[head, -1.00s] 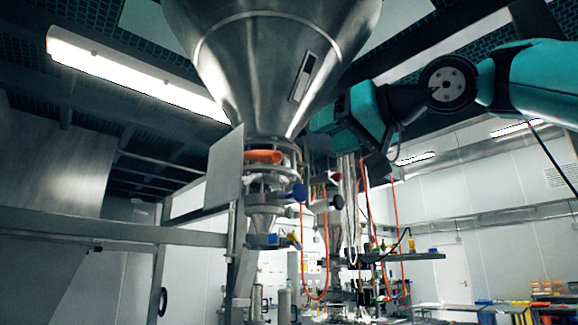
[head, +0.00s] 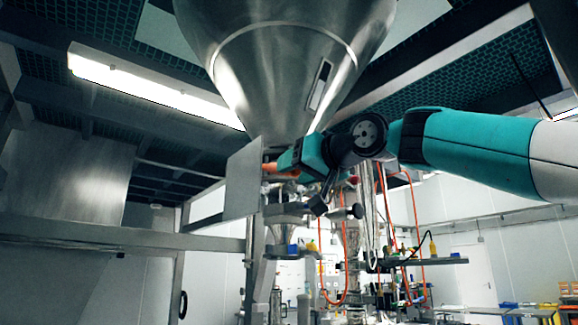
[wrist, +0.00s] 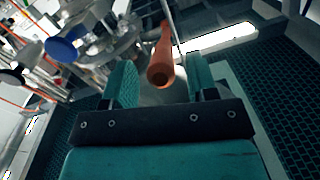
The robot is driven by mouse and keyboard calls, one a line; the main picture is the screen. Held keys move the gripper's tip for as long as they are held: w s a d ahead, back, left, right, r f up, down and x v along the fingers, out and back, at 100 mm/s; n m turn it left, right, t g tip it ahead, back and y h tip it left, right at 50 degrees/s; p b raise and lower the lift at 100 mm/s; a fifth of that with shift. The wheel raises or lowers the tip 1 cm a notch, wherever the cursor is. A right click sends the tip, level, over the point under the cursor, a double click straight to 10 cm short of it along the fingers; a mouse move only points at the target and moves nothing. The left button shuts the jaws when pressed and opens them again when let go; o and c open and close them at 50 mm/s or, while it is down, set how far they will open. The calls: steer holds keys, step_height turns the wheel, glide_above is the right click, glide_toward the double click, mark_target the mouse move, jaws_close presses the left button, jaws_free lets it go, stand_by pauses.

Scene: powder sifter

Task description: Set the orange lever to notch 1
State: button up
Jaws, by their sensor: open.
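The orange lever (head: 268,168) sits under the big steel hopper, beside a flat grey plate. In the head view my gripper (head: 284,162) covers most of it, leaving a small orange bit showing. In the wrist view the lever (wrist: 162,58) points toward me, its round hollow end between my two teal fingers. My gripper (wrist: 161,76) is open, with a gap on both sides of the lever. I see no finger touching it. Notch marks are not readable in either view.
The steel hopper (head: 290,60) hangs just above my wrist. The grey plate (head: 243,180) stands close left of the lever. A blue knob (wrist: 61,50) and steel fittings lie left of my fingers in the wrist view. Orange hoses (head: 412,225) hang to the right.

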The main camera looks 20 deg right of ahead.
steer(key=shift+p+x, duration=0.45)
steer(key=shift+x, duration=1.1)
steer(key=shift+c, duration=0.3)
